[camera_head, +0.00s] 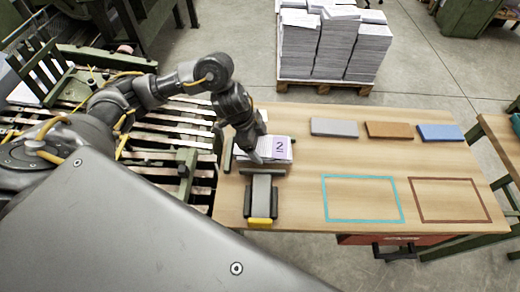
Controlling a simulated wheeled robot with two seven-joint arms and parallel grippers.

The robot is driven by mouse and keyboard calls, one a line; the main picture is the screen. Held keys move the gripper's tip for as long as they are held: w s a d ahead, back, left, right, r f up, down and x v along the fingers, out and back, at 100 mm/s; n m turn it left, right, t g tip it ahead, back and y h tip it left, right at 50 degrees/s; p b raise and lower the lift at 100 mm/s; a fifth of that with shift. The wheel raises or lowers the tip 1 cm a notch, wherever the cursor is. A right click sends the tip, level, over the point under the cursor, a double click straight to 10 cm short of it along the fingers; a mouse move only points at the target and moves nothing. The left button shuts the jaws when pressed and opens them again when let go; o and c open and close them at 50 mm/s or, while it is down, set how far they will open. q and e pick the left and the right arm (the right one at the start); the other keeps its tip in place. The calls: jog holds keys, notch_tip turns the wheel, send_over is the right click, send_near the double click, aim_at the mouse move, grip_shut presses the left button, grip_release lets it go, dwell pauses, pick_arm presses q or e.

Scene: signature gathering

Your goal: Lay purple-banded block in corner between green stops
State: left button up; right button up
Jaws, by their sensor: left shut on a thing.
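The purple-banded block (281,148) is a white stack of paper with a purple patch marked "2". It is near the far left corner of the wooden table. My left gripper (257,153) reaches down from above and is shut on its left part, hiding some of it. A dark green stop (228,155) stands just left of the block, and another green stop (264,171) runs along its near side. I cannot tell whether the block touches either stop. My right gripper is out of view.
A grey device with a yellow front end (262,196) stands just in front of the block. Grey (334,127), brown (388,130) and blue (440,132) slabs lie at the back. Cyan (362,221) and brown (450,221) outlines mark bare tabletop.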

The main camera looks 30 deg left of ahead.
pick_arm(q)
jog(key=shift+f, duration=1.2)
jog(key=shift+f, duration=0.15)
jog(key=o, duration=1.1)
